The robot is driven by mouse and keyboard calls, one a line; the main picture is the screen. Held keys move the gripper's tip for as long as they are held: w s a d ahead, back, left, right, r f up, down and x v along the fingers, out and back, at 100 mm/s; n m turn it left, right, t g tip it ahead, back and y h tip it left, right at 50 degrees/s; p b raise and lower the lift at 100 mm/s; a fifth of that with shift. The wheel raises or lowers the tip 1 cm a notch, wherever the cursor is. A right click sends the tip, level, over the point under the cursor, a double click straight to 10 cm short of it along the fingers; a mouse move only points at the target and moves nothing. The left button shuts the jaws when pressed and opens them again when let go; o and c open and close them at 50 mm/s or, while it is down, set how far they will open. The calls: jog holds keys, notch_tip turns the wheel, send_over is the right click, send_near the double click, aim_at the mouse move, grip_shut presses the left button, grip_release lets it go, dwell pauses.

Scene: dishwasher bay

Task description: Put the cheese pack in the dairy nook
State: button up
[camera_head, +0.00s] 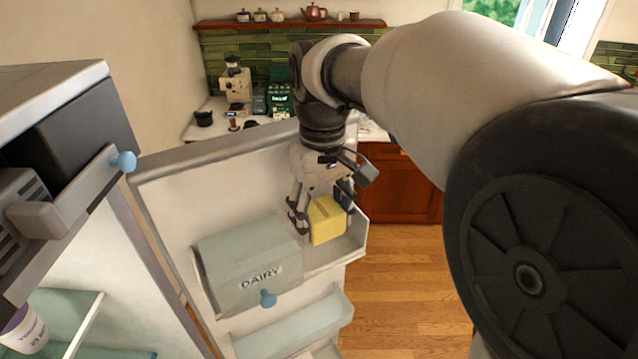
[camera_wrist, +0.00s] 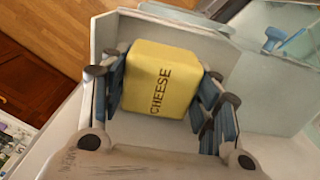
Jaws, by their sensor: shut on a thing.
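The yellow cheese pack (camera_head: 327,222) is held between the fingers of my gripper (camera_head: 322,212), at the small open door shelf right of the dairy box. In the wrist view the cheese pack (camera_wrist: 160,80) faces up with its lettering, and my gripper's fingers (camera_wrist: 162,95) press it from both sides. I cannot tell whether the pack touches the shelf floor.
The open fridge door (camera_head: 165,200) stands in front. A lower door shelf (camera_head: 295,325) is below. The fridge body (camera_head: 60,90) with a blue-tipped handle (camera_head: 122,162) is at left. A counter with a coffee machine (camera_head: 236,85) lies behind; wooden floor is clear at right.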

aim_at(322, 248)
jog(key=shift+w+f, duration=0.1)
jog(key=shift+f, duration=2.35)
jog(key=shift+f, duration=0.1)
jog(key=o, duration=1)
jog(key=shift+c, duration=0.2)
